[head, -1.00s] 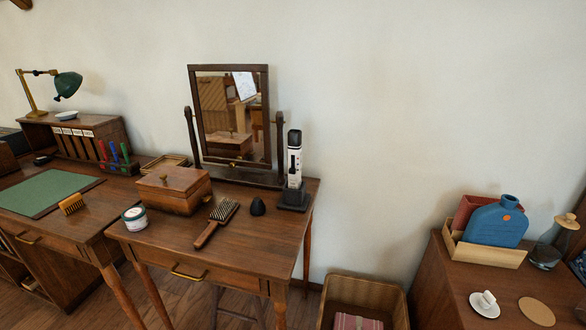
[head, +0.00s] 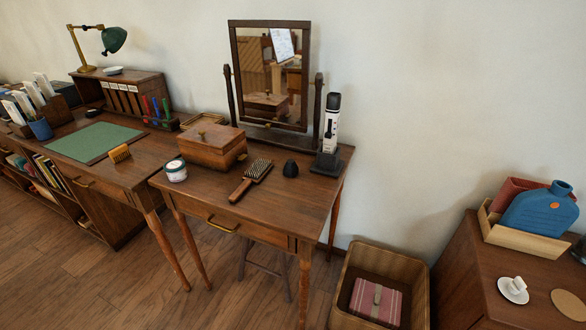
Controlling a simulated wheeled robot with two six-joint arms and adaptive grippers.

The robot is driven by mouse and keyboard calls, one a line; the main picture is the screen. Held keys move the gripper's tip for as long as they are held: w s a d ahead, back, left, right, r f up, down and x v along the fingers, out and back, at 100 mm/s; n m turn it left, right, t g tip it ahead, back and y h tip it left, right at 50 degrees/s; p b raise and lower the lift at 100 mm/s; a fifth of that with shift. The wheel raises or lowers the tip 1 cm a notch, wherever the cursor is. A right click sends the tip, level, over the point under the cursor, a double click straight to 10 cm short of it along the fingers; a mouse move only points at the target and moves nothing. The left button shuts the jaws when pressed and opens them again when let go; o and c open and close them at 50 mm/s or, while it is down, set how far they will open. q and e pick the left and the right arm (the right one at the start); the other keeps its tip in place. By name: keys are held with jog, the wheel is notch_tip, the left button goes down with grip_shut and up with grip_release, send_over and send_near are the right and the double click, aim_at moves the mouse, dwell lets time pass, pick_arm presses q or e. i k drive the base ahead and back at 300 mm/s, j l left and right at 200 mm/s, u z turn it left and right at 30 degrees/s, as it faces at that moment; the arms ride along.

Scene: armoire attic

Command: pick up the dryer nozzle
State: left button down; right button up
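A small dark, rounded, tapered piece (head: 290,168), which looks like the dryer nozzle, sits on the dressing table (head: 285,205). It stands between the hairbrush (head: 257,170) and the black stand (head: 328,162) that holds a white and black upright device (head: 331,122). It is apart from both. Neither of my grippers shows in the head view.
A wooden box (head: 211,150) and a small jar (head: 176,171) are left of the brush. A tilting mirror (head: 270,75) stands behind. A wicker basket (head: 414,290) is on the floor at right.

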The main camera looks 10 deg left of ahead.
aim_at(291, 170)
jog(key=i+j+z, duration=0.2)
jog(key=j+z, duration=0.15)
jog(key=z, duration=0.15)
jog(key=i+j+z, duration=0.1)
jog(key=j+z, duration=0.25)
jog(key=z, duration=0.15)
